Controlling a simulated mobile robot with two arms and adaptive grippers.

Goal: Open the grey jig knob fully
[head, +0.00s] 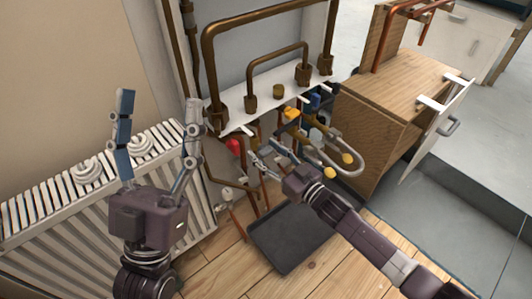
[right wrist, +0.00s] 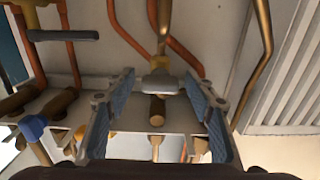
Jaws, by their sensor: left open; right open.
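A light grey block-shaped piece (right wrist: 160,85) on a brass pipe, which looks like the grey jig knob, shows in the right wrist view between my right fingers. A brown round stub sticks out below it. My right gripper (right wrist: 158,76) is open around it, one finger on each side, with no clear contact. In the head view my right gripper (head: 264,150) is under the front of the white pipe shelf (head: 234,121), and the knob cannot be made out there. My left gripper (head: 158,102) is open and empty, raised in front of the radiator.
A red knob (head: 235,146) and yellow and blue valve parts (head: 291,114) are close to my right gripper. Curved pipes stand on the shelf. A white radiator (head: 62,205) is at left, a wooden cabinet (head: 372,128) at right. A dark tray (head: 284,246) lies on the floor.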

